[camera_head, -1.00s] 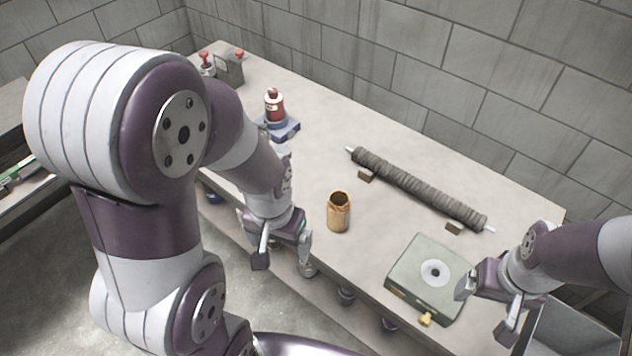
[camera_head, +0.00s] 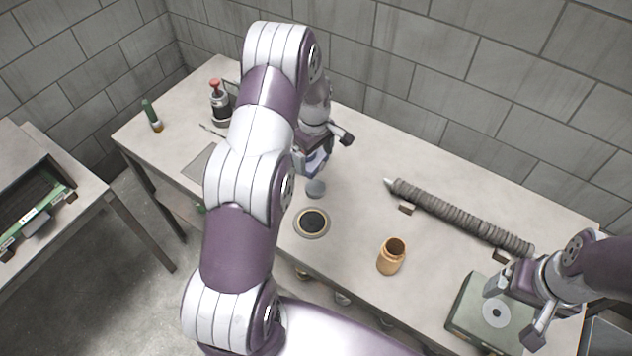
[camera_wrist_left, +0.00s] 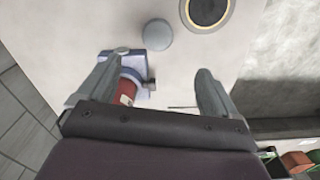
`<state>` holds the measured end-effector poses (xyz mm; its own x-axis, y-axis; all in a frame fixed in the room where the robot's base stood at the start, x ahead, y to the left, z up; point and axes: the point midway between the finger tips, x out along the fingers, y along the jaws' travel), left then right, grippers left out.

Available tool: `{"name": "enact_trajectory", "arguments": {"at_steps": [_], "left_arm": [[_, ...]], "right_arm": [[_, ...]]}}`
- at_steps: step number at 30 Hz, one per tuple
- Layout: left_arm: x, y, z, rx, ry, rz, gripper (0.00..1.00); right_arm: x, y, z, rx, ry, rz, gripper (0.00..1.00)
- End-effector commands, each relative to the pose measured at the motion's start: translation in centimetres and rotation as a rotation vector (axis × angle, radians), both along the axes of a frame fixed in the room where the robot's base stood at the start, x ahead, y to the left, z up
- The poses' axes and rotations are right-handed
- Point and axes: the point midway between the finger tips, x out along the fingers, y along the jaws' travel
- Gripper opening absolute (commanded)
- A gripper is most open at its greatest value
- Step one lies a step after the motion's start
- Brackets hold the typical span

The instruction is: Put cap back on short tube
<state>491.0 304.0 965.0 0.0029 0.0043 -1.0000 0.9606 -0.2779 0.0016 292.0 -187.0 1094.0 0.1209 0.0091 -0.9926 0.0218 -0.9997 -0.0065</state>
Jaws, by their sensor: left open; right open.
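An orange-brown short tube (camera_head: 391,256) stands upright with its mouth open near the table's front edge. A small grey round piece (camera_head: 316,188) lies left of it, and shows in the left wrist view (camera_wrist_left: 157,34); it may be the cap, I cannot tell. My left gripper (camera_head: 324,155) is open above the table, behind the grey piece. In the left wrist view its spread fingers (camera_wrist_left: 158,82) hold nothing, and a red bottle on a blue base (camera_wrist_left: 126,88) shows by one finger. My right gripper (camera_head: 514,312) is open over the green-grey box.
A black disc with a pale rim (camera_head: 312,222) lies beside the grey piece. A long ribbed tube (camera_head: 460,215) rests on small blocks behind the short tube. The green-grey box (camera_head: 470,318) stands at right. A dark red-topped bottle (camera_head: 220,105) stands at far left.

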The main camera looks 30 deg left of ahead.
Motion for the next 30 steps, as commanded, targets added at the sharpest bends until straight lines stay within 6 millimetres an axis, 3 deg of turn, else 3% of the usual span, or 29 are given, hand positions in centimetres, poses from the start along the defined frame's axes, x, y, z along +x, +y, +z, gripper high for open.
{"name": "enact_trajectory", "arguments": {"at_steps": [8, 21, 30], "left_arm": [[0.0, 0.0, -0.3, 0.0, 0.001, -0.002, 0.93], [0.0, -0.1, -7.1, -0.001, 0.001, -0.004, 0.93], [0.0, -0.1, -7.5, 0.0, 0.0, -0.004, 0.93]], "right_arm": [[0.0, 0.0, 0.2, 0.0, 0.0, 0.0, 0.88], [0.0, 0.0, 1.9, 0.0, 0.0, 0.0, 0.88], [0.0, 0.0, 1.9, 0.0, 0.0, 0.0, 0.88]]}}
